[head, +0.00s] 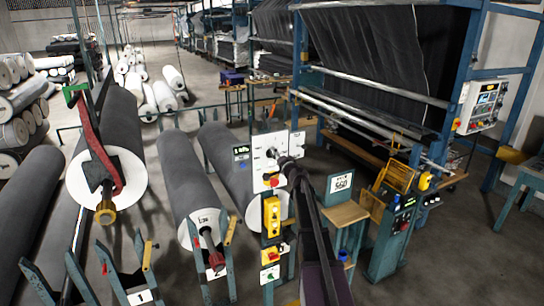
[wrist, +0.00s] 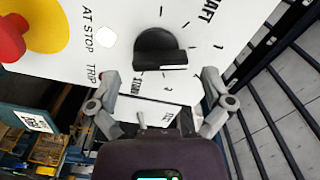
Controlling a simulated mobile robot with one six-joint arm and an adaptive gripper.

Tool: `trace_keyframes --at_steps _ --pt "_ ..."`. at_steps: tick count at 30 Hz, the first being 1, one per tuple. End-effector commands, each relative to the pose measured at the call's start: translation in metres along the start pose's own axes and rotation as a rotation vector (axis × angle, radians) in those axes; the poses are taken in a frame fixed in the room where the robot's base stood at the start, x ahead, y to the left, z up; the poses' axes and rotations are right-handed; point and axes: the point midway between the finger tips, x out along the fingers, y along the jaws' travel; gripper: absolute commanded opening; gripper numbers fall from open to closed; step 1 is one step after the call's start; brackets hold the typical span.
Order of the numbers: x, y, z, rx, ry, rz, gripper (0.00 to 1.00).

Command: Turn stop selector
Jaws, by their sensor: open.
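A white control panel (head: 265,145) stands on a post in the middle of the head view, with my gripper (head: 280,163) close in front of it. In the wrist view the panel (wrist: 205,88) is tilted and fills the upper part. A black selector knob (wrist: 160,48) with tick marks around it sits just beyond my gripper (wrist: 160,76). The two fingers are spread wide, one on each side below the knob, with nothing between them. I cannot tell whether either finger touches the panel. The lettering reads "AT STOP", "TRIP" and "START".
A red button on a yellow base (wrist: 40,28) and a round white lamp (wrist: 106,37) sit left of the knob. A small metal toggle (wrist: 142,120) is near the gripper. Grey rolls (head: 190,185) stand left of the panel; a wooden stand (head: 347,213) is right.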

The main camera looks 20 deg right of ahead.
Motion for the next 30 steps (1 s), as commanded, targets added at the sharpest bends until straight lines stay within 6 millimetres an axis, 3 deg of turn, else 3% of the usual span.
trace_keyframes --at_steps 6,18,25,27,28,30 --pt "0.018 0.0 -0.001 0.0 0.0 0.0 1.0" --pt "0.02 0.0 -0.001 0.0 0.001 0.0 1.0" --pt "0.02 0.0 -0.001 0.0 0.001 0.0 0.32" --pt "0.02 0.0 -0.001 0.0 0.001 0.0 0.26" --pt "0.019 -0.005 0.013 0.0 -0.004 -0.002 0.26" --pt "0.021 -0.002 0.004 0.001 -0.001 -0.001 0.27"
